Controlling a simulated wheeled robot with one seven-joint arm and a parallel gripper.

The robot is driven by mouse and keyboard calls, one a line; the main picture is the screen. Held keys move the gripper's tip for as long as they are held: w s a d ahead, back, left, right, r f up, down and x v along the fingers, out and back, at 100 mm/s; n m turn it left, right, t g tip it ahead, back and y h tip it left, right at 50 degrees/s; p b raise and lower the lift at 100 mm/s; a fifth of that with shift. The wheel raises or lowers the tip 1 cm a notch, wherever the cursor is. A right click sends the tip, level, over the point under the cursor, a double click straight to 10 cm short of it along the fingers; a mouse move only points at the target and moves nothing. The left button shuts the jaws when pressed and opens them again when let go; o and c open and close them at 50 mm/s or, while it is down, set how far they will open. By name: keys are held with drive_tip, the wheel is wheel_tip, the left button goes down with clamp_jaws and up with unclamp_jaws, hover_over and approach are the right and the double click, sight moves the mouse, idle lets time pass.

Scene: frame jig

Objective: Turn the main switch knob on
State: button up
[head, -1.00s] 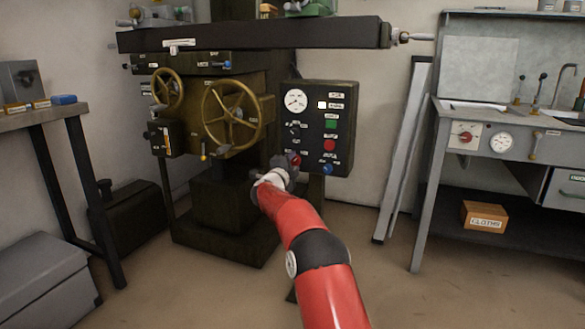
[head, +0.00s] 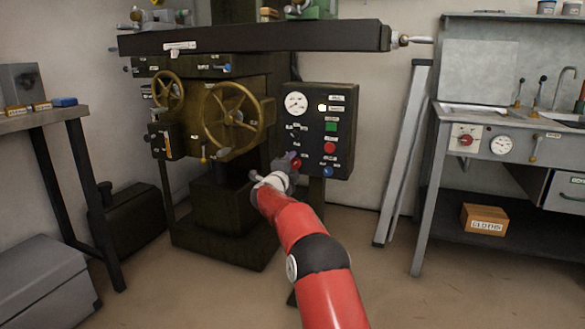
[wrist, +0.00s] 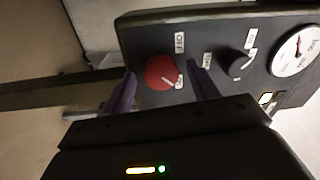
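The red main switch knob (wrist: 161,72) sits on the dark control panel (head: 345,108), at its lower left in the head view. Its white mark points to the lower right in the wrist view, toward a small label that seems to read ON; the OFF label (wrist: 180,42) is above that. My gripper (wrist: 163,82) has one purple finger on each side of the knob, with a visible gap on both sides. In the head view my gripper (head: 289,161) partly covers the panel's lower left corner. A square lamp (head: 323,108) on the panel glows pale yellow.
A black selector knob (wrist: 238,63) and a dial gauge (wrist: 296,52) lie farther along the panel. Green (head: 331,127) and red (head: 330,147) buttons are nearby. A brass handwheel (head: 233,118) is left of the panel.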

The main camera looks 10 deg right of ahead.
drive_tip(key=b+v, duration=0.1)
drive_tip(key=v, duration=0.6)
drive_tip(key=shift+s+a, duration=0.25)
drive_tip(key=shift+s, duration=0.05)
drive_tip(key=s+a+r+n+t+y+p, duration=0.1)
drive_tip(key=s+a+r+n+y, duration=0.15)
drive_tip(key=r, duration=0.25)
drive_tip(key=s+a+r+n+t+y+p, duration=0.1)
drive_tip(key=s+a+r+n+y, duration=0.15)
drive_tip(key=r+n, duration=0.2)
drive_tip(key=s+a+r+n+g+y+p, duration=0.1)
drive_tip(key=s+a+r+n+y+p, duration=0.25)
drive_tip(key=s+n+y, duration=0.65)
drive_tip(key=s+d+f+n+g+h+p, duration=0.1)
drive_tip(key=s+f+n+g, duration=0.1)
drive_tip(key=s, duration=1.1)
drive_tip(key=s+d+f+n+g+h+p, duration=0.1)
drive_tip(key=s+f+g, duration=0.4)
drive_tip(key=s, duration=0.8)
drive_tip(key=s+d+f+n+g+h+p, duration=0.2)
drive_tip(key=s+f+n+g, duration=0.1)
drive_tip(key=s, duration=1.1)
drive_tip(key=shift+f+n+g, duration=0.3)
drive_tip(key=shift+f, duration=0.5)
drive_tip(key=shift+d, duration=0.15)
